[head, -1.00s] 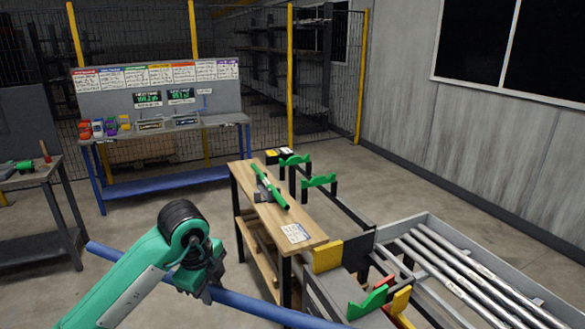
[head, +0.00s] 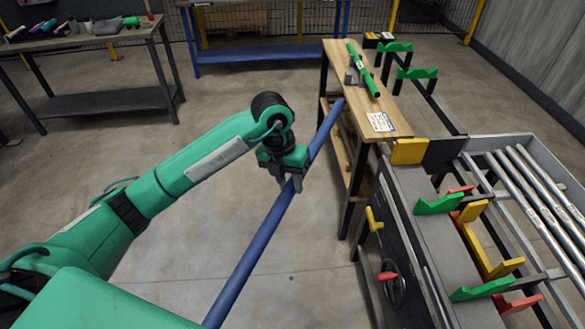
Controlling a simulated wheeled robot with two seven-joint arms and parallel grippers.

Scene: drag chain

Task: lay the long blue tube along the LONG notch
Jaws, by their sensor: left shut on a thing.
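The long blue tube (head: 250,250) runs diagonally from the bottom of the picture up to the front of the wooden bench. My left gripper (head: 290,187) is shut on it near its middle and holds it above the floor. The tube's lower end is cut off by the frame. Green notched holders (head: 438,203) stand on the grey machine at the right, with yellow holders (head: 505,267) and red holders (head: 517,304) beside them. I cannot read which notch is the LONG one. The tube is apart from these holders. My right gripper is not in view.
The wooden bench (head: 386,105) carries a green tool (head: 363,70). Two green notched supports (head: 416,73) stand behind it. A tray of metal bars (head: 545,195) is at the right. The machine's handwheel (head: 392,287) faces the open floor around the tube.

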